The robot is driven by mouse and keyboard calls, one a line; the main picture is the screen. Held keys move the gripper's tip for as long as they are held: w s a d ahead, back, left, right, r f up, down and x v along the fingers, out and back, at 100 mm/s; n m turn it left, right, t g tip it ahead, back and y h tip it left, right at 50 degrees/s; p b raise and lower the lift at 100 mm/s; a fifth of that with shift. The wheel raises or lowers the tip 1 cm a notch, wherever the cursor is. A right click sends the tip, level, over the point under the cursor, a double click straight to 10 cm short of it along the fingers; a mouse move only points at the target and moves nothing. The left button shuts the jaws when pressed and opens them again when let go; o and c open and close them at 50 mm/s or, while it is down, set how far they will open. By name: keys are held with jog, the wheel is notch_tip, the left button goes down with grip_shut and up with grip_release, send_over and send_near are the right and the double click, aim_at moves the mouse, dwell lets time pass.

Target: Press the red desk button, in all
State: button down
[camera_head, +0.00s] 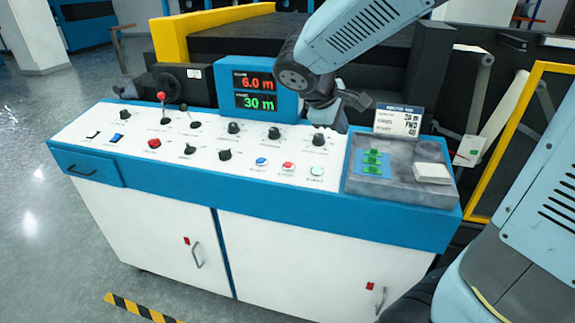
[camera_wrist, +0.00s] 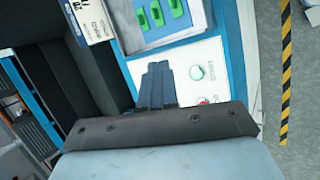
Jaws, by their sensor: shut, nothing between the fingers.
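A small round red button (camera_head: 288,167) sits on the white desk panel (camera_head: 75,132), between a blue button (camera_head: 261,161) and a green button (camera_head: 316,171). A larger red button (camera_head: 154,143) sits further left on the panel. My gripper (camera_head: 362,100) is above the back right of the panel, beside the display and apart from the buttons. In the wrist view its fingers (camera_wrist: 157,72) are together and empty. The green button (camera_wrist: 197,72) lies right of them, and a red button (camera_wrist: 204,100) is partly hidden by my gripper's body.
Several black knobs and a red-knobbed lever (camera_head: 160,96) stand up from the panel. The display (camera_head: 257,88) rises at the back. A grey tray (camera_head: 400,191) with green parts and a white block sits right, with a small sign (camera_head: 398,121) behind it.

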aim_at(286, 169)
jog(key=w+a+f+n+t, duration=0.1)
jog(key=w+a+f+n, duration=0.1)
jog(key=a, duration=0.4)
jog(key=w+a+f+n+t+h, duration=0.1)
jog(key=w+a+f+n+t, duration=0.1)
jog(key=w+a+n, duration=0.2)
jog(key=shift+w+a+f+n+t, duration=0.35)
jog(key=shift+w+a, duration=0.2)
jog(key=shift+a, duration=0.7)
jog(key=shift+f, duration=0.1)
jog(key=shift+w+d+f, duration=0.1)
jog(key=shift+w+f, duration=0.15)
jog(key=shift+f, duration=1.15)
jog(key=shift+w+d+f, duration=0.1)
jog(key=shift+w+f, duration=0.1)
jog(key=shift+f, duration=1.25)
jog(key=shift+w+d+f, duration=0.1)
jog(key=shift+w+f, duration=0.15)
jog(key=shift+f, duration=1.15)
jog(key=shift+w+f, duration=0.1)
jog(key=shift+f, duration=0.6)
jog(key=shift+r, duration=0.8)
jog(key=shift+s+a+r, duration=0.1)
jog(key=shift+s+r, duration=0.1)
jog(key=shift+r, duration=0.6)
jog(key=shift+s+r, duration=0.15)
jog(key=shift+r, duration=0.7)
jog(key=shift+s+a+r, duration=0.1)
jog(key=shift+s+r, duration=0.1)
jog(key=shift+r, duration=0.6)
